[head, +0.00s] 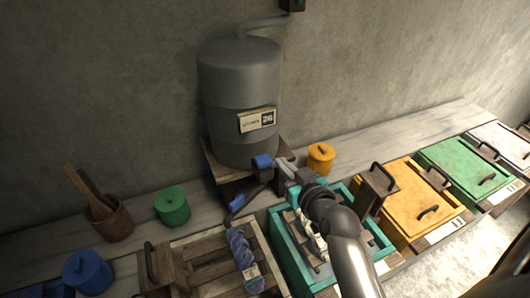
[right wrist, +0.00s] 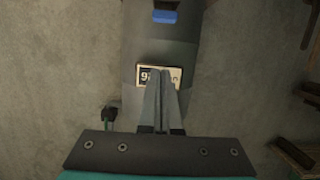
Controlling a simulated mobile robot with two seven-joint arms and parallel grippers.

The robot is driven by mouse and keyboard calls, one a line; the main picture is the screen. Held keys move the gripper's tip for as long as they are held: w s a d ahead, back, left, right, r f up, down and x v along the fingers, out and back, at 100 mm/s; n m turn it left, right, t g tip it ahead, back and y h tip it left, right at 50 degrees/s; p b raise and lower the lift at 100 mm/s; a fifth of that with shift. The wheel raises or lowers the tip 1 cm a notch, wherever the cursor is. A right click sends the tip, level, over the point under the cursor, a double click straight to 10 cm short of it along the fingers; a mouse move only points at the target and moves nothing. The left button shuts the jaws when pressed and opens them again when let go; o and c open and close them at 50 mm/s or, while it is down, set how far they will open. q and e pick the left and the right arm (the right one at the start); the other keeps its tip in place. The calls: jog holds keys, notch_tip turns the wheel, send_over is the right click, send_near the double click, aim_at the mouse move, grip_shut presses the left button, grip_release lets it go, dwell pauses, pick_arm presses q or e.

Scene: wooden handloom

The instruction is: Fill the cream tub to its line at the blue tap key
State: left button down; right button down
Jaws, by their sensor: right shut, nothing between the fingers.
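A grey tank (head: 240,95) stands on a wooden stand against the wall. A blue block, apparently the tap key (head: 262,161), sits low on its front. A dark bar with a second blue piece (head: 236,203) slants down in front of the stand. My right gripper (head: 283,164) is just right of the upper blue block; whether they touch is unclear. In the right wrist view its fingers (right wrist: 162,102) are shut and empty, with the tank's label (right wrist: 172,77) behind and a blue part (right wrist: 164,17) at the top. I cannot make out a cream tub. My left gripper is not in view.
Below the tap are a slatted wooden crate (head: 180,247) with a blue twisted bundle (head: 243,258) and a teal crate (head: 283,246) under my right arm. Green (head: 172,207), blue (head: 87,272) and orange (head: 321,157) lidded pots stand nearby. Yellow (head: 405,200) and green (head: 460,168) boxes are right.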

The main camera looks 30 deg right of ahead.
send_over(263, 161)
jog(key=s, duration=0.2)
jog(key=shift+w+d+f, duration=0.1)
jog(key=shift+d+f, duration=0.1)
jog(key=shift+f, duration=1.05)
notch_tip(263, 161, down, 4)
jog(key=shift+r+b, duration=0.25)
jog(key=shift+b, duration=0.35)
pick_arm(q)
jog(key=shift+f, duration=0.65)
pick_arm(e)
jog(key=shift+f, duration=0.35)
